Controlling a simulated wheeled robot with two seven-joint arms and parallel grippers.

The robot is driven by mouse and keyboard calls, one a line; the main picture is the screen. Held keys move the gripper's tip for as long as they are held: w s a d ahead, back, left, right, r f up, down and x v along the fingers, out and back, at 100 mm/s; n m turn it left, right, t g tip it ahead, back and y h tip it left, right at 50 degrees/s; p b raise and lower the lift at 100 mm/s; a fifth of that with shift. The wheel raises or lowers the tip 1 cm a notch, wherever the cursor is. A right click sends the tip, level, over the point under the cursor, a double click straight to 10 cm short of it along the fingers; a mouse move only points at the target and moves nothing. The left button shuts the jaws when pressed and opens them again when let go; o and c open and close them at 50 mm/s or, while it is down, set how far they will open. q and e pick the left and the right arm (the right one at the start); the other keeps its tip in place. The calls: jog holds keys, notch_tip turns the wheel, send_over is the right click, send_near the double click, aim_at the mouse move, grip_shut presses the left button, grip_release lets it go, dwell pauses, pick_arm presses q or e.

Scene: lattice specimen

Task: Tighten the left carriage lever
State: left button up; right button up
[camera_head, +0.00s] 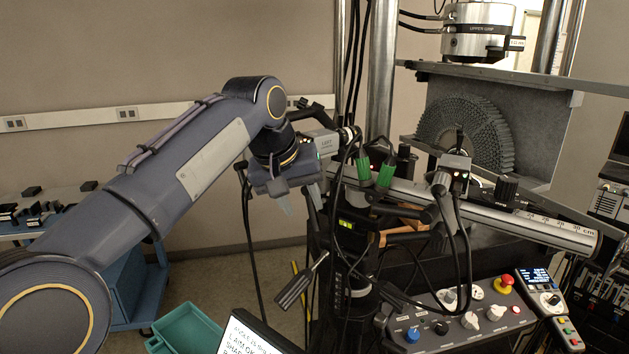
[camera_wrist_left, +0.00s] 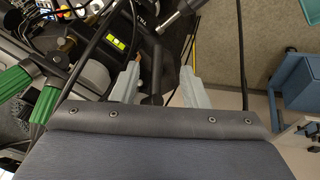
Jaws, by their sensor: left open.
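The left carriage (camera_head: 325,143) is a grey block with a small label on the long scaled rail (camera_head: 520,222). My left gripper (camera_head: 300,200) is just below and left of it, pointing down, with its two pale fingers apart. In the left wrist view the open fingers (camera_wrist_left: 159,84) stand on either side of a dark, bar-like part (camera_wrist_left: 153,90). I cannot tell whether this is the carriage lever, or whether either finger touches it. The gripper body and the arm hide part of the carriage in the head view. My right gripper is not in view.
Two green-handled parts (camera_head: 375,172) stand close right of the carriage. Black cables hang around the gripper. A black-handled rod (camera_head: 297,285) sticks out below. A second carriage (camera_head: 453,168) and a control panel (camera_head: 470,315) lie right. Floor at left is mostly open before a blue cart (camera_head: 140,290).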

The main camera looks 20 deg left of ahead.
aim_at(314, 224)
pick_arm(q)
jog(key=x, duration=0.7)
jog(key=shift+w+f, duration=0.1)
jog(key=shift+w, duration=0.2)
jog(key=shift+c, duration=0.2)
